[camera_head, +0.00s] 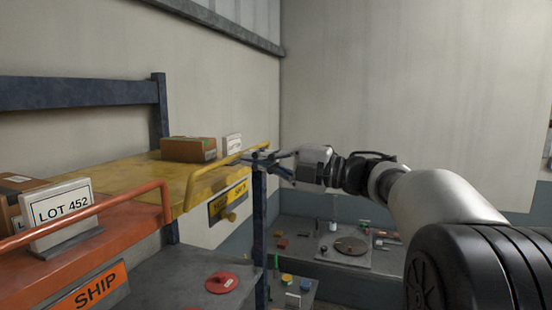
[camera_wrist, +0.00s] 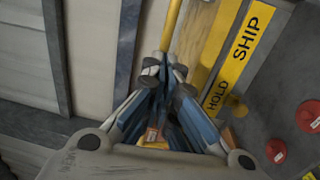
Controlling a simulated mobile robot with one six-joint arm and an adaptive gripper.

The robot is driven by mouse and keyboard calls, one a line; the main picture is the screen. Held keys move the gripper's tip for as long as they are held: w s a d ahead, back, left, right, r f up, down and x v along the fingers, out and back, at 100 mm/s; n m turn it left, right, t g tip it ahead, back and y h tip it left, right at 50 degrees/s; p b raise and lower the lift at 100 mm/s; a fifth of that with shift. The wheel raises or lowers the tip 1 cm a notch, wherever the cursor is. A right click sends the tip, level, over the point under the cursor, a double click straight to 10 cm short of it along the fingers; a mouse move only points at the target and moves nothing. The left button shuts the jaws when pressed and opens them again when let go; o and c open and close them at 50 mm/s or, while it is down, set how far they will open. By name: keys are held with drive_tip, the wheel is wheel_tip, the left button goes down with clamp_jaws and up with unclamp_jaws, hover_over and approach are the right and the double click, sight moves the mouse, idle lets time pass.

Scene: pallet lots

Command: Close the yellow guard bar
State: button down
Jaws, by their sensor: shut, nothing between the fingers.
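The yellow guard bar (camera_head: 228,160) runs along the front of the yellow shelf (camera_head: 134,172), bent down at its near end. Its far end is by a dark blue post (camera_head: 259,215). My gripper (camera_head: 253,160) is shut and empty at that far end. In the wrist view the bar (camera_wrist: 172,24) comes down from the top to my fingertips (camera_wrist: 168,68). I cannot tell whether the fingers touch it. The fingers hide part of what lies below the bar. A yellow SHIP/HOLD sign (camera_wrist: 238,55) with a yellow knob (camera_wrist: 237,106) sits beside it.
On the yellow shelf stand a brown box (camera_head: 188,149) and a white card (camera_head: 232,142). An orange shelf with an orange bar (camera_head: 85,212) and LOT 452 card (camera_head: 61,209) is nearer left. A grey surface with a red disc (camera_head: 221,283) lies below. A workbench (camera_head: 310,258) stands behind.

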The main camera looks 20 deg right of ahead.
drive_tip(key=shift+w+a, duration=0.15)
drive_tip(key=shift+a, duration=0.1)
drive_tip(key=shift+r, duration=0.15)
